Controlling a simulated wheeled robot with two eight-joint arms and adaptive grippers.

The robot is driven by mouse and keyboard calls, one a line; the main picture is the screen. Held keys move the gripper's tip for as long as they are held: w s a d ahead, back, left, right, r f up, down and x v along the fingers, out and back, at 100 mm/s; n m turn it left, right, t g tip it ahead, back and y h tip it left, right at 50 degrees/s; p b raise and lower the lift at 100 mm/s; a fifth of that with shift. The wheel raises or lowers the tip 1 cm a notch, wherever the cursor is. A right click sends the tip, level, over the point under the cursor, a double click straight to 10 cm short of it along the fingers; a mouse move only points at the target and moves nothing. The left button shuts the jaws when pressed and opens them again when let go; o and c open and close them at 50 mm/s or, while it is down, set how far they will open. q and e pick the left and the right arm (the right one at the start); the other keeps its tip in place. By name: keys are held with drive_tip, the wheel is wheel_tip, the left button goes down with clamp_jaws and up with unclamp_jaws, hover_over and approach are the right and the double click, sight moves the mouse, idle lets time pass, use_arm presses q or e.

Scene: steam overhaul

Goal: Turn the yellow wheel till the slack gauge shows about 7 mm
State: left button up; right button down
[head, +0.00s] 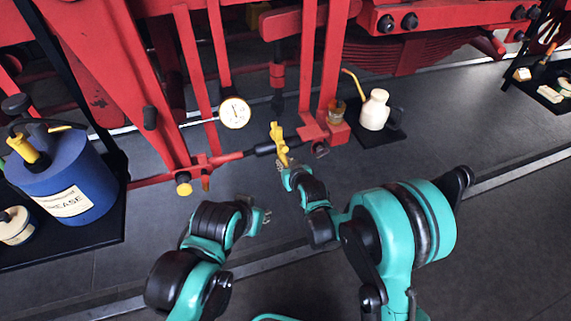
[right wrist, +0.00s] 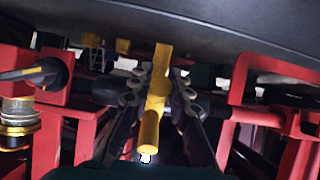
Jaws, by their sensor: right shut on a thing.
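The yellow wheel (head: 279,140) looks like a narrow bar from above and sits on the dark and red rod linkage in the middle of the head view. My right gripper (head: 285,166) is shut on it from the near side. In the right wrist view the yellow wheel (right wrist: 152,125) stands between the two fingers (right wrist: 160,92). The slack gauge (head: 235,112) is a round white dial left of the wheel; its needle is too small to read. My left gripper (head: 264,217) is open and empty, nearer and lower left of the wheel, touching nothing.
A blue grease drum (head: 62,185) stands on a black mat at the left. A cream oil can (head: 375,110) stands right of the red linkage. Red frame bars rise close around the wheel. The grey floor between my arms is clear.

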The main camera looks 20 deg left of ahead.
drive_tip(key=shift+w+a+f+b, duration=0.2)
drive_tip(key=shift+f+b, duration=0.1)
drive_tip(key=shift+f, duration=0.35)
drive_tip(key=shift+w+a+f+b, duration=0.25)
drive_tip(key=shift+w+f+b, duration=0.15)
drive_tip(key=shift+f+b, duration=0.3)
drive_tip(key=shift+f, duration=0.1)
drive_tip(key=c, duration=1.4)
unclamp_jaws()
drive_tip(key=shift+w, duration=0.1)
drive_tip(key=shift+o, duration=0.2)
